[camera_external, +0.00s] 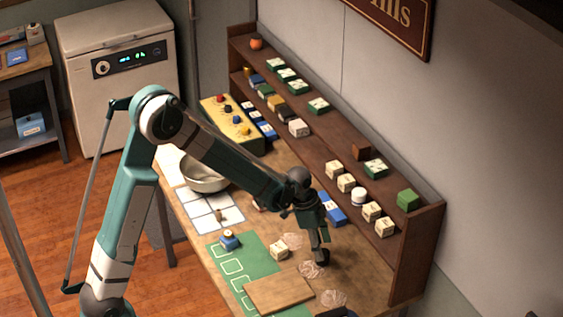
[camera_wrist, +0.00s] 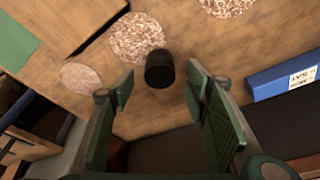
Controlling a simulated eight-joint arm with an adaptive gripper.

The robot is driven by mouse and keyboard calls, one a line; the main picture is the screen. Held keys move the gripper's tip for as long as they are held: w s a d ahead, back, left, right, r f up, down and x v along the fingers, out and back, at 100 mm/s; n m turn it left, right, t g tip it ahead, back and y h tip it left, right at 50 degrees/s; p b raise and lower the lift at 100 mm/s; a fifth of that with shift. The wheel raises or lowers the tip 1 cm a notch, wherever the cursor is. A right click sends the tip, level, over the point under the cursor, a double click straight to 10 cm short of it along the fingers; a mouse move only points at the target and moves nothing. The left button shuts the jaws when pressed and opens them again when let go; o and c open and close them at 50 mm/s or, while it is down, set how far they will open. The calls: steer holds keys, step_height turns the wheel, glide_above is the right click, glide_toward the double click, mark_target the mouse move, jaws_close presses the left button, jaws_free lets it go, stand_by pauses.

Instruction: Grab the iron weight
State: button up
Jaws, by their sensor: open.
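The iron weight (camera_wrist: 160,70) is a small black cylinder on the wooden table in the wrist view, beside a speckled round patch. It appears just beyond and between the tips of my gripper (camera_wrist: 159,84), whose two green fingers are spread apart with nothing held. In the external view my gripper (camera_external: 319,240) points down over the table. A dark shape (camera_external: 322,257) at its lower end may be the weight, but I cannot separate it clearly from the fingers there.
Speckled round patches (camera_external: 333,298) lie around the weight. A wooden board (camera_external: 279,293), a cream block (camera_external: 279,250) and a blue item (camera_external: 229,240) are to the left. A blue box (camera_wrist: 284,78) lies right in the wrist view. The shelf (camera_external: 408,262) stands behind.

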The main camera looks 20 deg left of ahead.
steer(key=shift+x, duration=2.35)
steer(key=c, duration=1.3)
steer(key=shift+c, duration=0.2)
steer(key=shift+r, duration=0.1)
steer(key=shift+r, duration=4.95)
